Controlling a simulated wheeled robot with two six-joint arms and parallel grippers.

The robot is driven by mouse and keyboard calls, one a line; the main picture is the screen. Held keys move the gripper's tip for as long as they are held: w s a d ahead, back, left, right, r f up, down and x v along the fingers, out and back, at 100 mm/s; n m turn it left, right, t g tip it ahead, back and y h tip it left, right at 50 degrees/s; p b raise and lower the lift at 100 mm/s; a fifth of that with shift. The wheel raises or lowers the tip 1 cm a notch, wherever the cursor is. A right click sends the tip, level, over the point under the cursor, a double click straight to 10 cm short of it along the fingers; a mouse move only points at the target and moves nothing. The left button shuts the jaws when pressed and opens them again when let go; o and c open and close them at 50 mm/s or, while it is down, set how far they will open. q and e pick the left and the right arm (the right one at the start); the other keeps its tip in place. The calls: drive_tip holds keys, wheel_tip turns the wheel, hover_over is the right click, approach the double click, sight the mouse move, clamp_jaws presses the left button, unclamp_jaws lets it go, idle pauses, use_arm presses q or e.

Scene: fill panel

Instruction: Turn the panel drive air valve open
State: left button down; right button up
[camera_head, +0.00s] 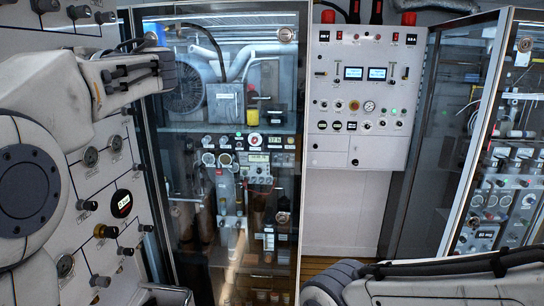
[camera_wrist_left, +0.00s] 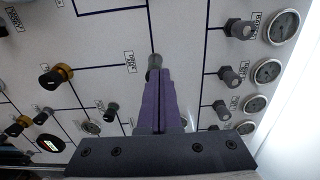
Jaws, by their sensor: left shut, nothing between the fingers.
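The white fill panel (camera_head: 88,262) stands at the left and carries many small knobs. In the left wrist view, the panel (camera_wrist_left: 105,28) has dark flow lines and small tags too blurred to read, so I cannot tell which knob is the drive air valve. My left gripper (camera_wrist_left: 157,84) has its purple fingers shut and empty. A grey knob (camera_wrist_left: 154,61) sits right at the fingertips; I cannot tell whether they touch it. A brass-collared black knob (camera_wrist_left: 56,77) is to the left. In the head view my left arm hides part of the panel. My right gripper is not in view.
Grey knobs (camera_wrist_left: 238,29) beside round gauges (camera_wrist_left: 284,26) line the wrist view's right side. A black round display (camera_head: 121,203) is on the panel. A glass-door cabinet (camera_head: 230,130) and a white control box (camera_head: 358,95) stand beyond. My right arm crosses the lower right.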

use_arm(q)
drive_tip(key=shift+w+a, duration=0.2)
drive_tip(key=shift+a, duration=2.4)
drive_tip(key=shift+w+f, duration=0.25)
drive_tip(key=shift+w, duration=0.1)
drive_tip(key=shift+f+b, duration=0.2)
drive_tip(key=shift+b, duration=0.2)
drive_tip(key=shift+f+b, duration=0.8)
drive_tip(key=shift+b, duration=0.65)
drive_tip(key=s+d+b, duration=0.1)
drive_tip(key=d+b, duration=0.1)
drive_tip(key=d, duration=0.4)
